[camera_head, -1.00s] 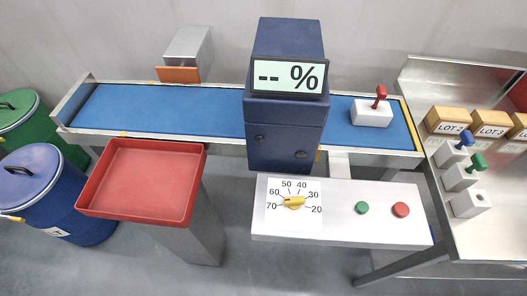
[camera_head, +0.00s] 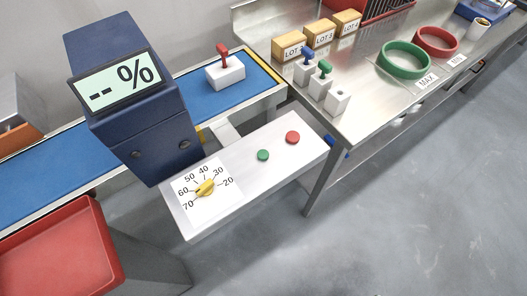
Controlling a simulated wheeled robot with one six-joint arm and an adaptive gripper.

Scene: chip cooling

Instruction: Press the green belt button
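The green belt button (camera_head: 263,155) is a small round button on the white control panel (camera_head: 223,150). The red button (camera_head: 292,137) is just right of it. A yellow dial (camera_head: 205,187) on a scale from 20 to 70 sits on the panel's left part. The blue conveyor belt (camera_head: 198,83) runs behind the panel. A white block with a red-topped handle (camera_head: 225,72) stands on its right part. The dark blue machine (camera_head: 143,105) straddles the belt, and its display reads "-- %". My gripper is not in view.
A red tray (camera_head: 58,250) stands at the lower left. A steel table on the right bears lot boxes (camera_head: 289,46), white blocks with blue and green handles (camera_head: 305,66), a green ring (camera_head: 405,60) and a red ring (camera_head: 436,41). The grey floor at the lower right is clear.

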